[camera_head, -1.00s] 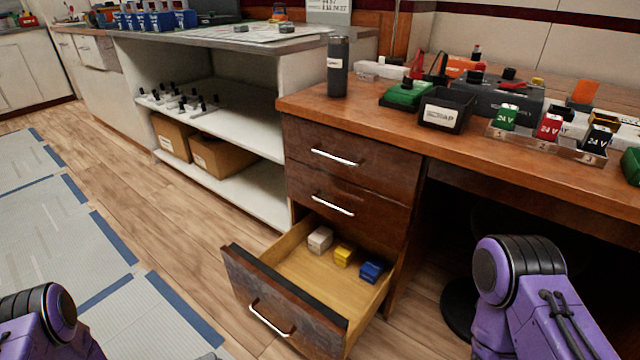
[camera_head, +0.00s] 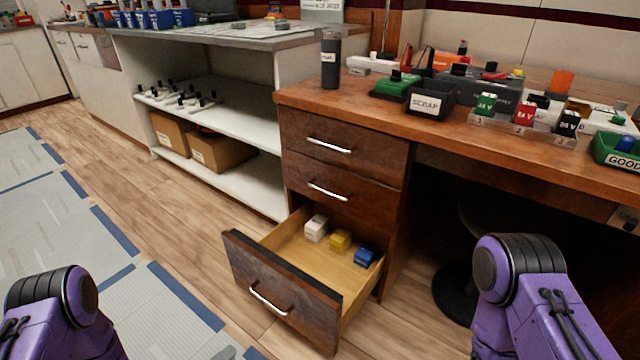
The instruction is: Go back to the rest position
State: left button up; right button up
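My two purple arms show at the bottom left and bottom right of the head view. My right gripper is out of the picture below the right arm. No object shows in a gripper.
The bottom drawer (camera_head: 280,292) stands open, holding a white block (camera_head: 316,228), a yellow block (camera_head: 340,240) and a blue block (camera_head: 366,256). The desk (camera_head: 430,137) carries a SCRAP bin (camera_head: 430,102) and a green GOOD bin (camera_head: 606,158). Floor at left is clear.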

pick_arm(q)
jog(key=s+a+f+g+y, duration=0.1)
jog(key=s+f+g+y, duration=0.3)
jog(key=s+f+y, duration=0.3)
jog(key=s+a+r+g+y, duration=0.2)
jog(key=s+a+g+y, duration=0.45)
jog(key=s, duration=0.55)
notch_tip(320, 180, down, 9)
jog(key=s+b, duration=0.1)
jog(key=b, duration=0.8)
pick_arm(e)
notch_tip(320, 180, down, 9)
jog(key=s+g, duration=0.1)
pick_arm(q)
notch_tip(320, 180, up, 39)
jog(key=w+p, duration=0.1)
jog(key=p, duration=3.8)
jog(key=shift+a+t+y, duration=0.2)
jog(key=shift+t+y, duration=0.15)
jog(key=shift+t, duration=0.1)
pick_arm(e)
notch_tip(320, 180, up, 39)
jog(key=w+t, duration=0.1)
